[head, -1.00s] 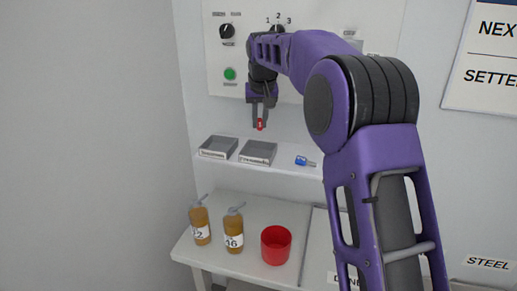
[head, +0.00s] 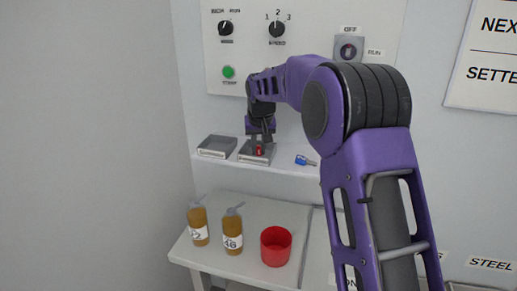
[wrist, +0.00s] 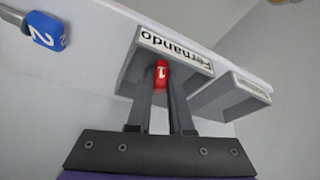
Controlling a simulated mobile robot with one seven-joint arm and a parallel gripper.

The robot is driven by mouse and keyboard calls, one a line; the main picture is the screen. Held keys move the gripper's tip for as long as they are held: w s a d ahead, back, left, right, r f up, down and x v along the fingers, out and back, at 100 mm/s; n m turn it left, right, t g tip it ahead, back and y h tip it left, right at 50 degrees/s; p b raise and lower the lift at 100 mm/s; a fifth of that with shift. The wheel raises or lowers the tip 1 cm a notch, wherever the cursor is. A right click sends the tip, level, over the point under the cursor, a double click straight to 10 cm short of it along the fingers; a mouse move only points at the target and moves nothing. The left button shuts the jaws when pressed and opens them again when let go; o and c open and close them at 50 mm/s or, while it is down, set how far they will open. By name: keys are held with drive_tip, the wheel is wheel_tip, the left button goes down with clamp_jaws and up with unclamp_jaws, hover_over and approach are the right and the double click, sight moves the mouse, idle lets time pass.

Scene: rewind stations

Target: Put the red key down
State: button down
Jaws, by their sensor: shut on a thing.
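The red key (head: 259,149), marked 1 in the wrist view (wrist: 161,75), is held between the fingers of my gripper (head: 261,141). My gripper is shut on it and points down at the right grey tray (head: 243,157). That tray is labelled Fernando in the wrist view (wrist: 178,46). The key appears at or just above the tray's inside; I cannot tell whether it touches the bottom.
Another grey tray (head: 216,153) stands to the left on the white shelf (head: 285,170). A blue key (head: 305,160), marked 2, lies to the right. Below are two amber bottles (head: 198,226) (head: 233,236) and a red cup (head: 276,246). A control panel (head: 245,45) is behind.

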drive_tip(key=shift+r, duration=0.1)
drive_tip(key=shift+f, duration=0.2)
drive_tip(key=c, duration=0.8)
unclamp_jaws()
drive_tip(key=shift+s+r, duration=0.1)
drive_tip(key=shift+r, duration=0.5)
drive_tip(key=v, duration=1.1)
drive_tip(key=shift+s+r+p, duration=0.1)
drive_tip(key=shift+s+p, duration=0.05)
drive_tip(key=shift+p, duration=0.2)
